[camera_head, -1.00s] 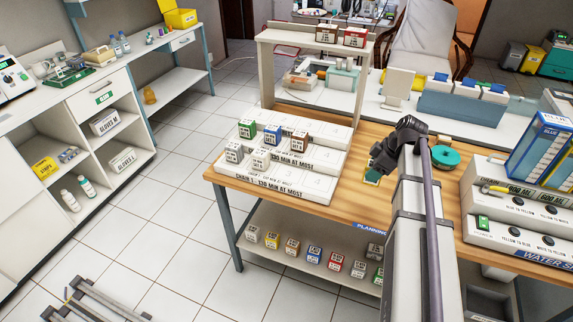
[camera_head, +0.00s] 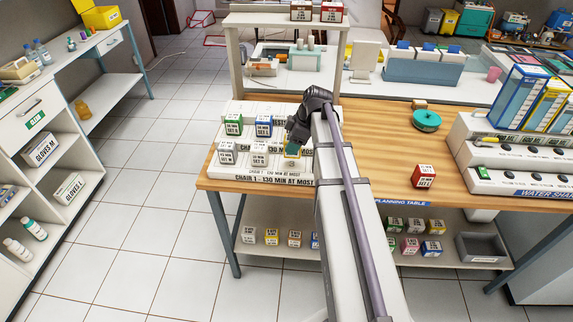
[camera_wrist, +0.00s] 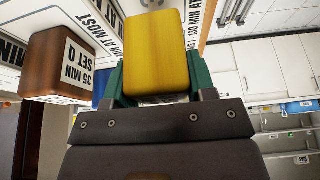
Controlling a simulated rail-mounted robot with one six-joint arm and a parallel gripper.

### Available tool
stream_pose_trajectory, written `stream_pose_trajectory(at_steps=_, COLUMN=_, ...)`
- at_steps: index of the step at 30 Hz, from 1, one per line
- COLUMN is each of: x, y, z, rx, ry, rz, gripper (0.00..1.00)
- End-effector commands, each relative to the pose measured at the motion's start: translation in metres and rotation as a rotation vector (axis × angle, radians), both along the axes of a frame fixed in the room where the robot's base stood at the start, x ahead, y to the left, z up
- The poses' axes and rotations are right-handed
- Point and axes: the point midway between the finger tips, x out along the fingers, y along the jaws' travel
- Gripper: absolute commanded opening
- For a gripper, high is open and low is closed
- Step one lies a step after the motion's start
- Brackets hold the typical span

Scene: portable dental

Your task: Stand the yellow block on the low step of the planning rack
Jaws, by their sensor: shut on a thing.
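My gripper (camera_head: 292,150) is shut on the yellow block (camera_wrist: 155,50), which sits between its green fingers in the wrist view.
A green block (camera_head: 233,126) and a blue block (camera_head: 264,126) stand on the middle step. A red block (camera_head: 424,176) stands on the wooden table (camera_head: 380,150), right of my arm. The teal round item (camera_head: 426,120) is farther back. Several blocks are on the shelf below.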

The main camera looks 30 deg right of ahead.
Motion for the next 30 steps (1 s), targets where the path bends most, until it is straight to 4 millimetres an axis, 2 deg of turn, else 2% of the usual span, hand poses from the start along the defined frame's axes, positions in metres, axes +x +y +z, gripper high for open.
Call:
stream_pose_trajectory(at_steps=1, x=0.000, y=0.000, z=-0.011, rx=0.000, ry=0.000, rz=0.000, gripper=0.26)
stream_pose_trajectory(at_steps=5, x=0.000, y=0.000, z=-0.012, rx=0.000, ry=0.000, rz=0.000, gripper=0.26)
stream_pose_trajectory(at_steps=10, x=0.000, y=0.000, z=-0.046, rx=0.000, ry=0.000, rz=0.000, gripper=0.26)
stream_pose_trajectory(at_steps=17, x=0.000, y=0.000, z=-0.043, rx=0.000, ry=0.000, rz=0.000, gripper=0.26)
stream_pose_trajectory(at_steps=22, x=0.000, y=0.000, z=-0.048, rx=0.000, ry=0.000, rz=0.000, gripper=0.26)
stream_pose_trajectory(at_steps=23, x=0.000, y=0.000, z=-0.046, rx=0.000, ry=0.000, rz=0.000, gripper=0.54)
stream_pose_trajectory(at_steps=30, x=0.000, y=0.000, z=-0.046, rx=0.000, ry=0.000, rz=0.000, gripper=0.76)
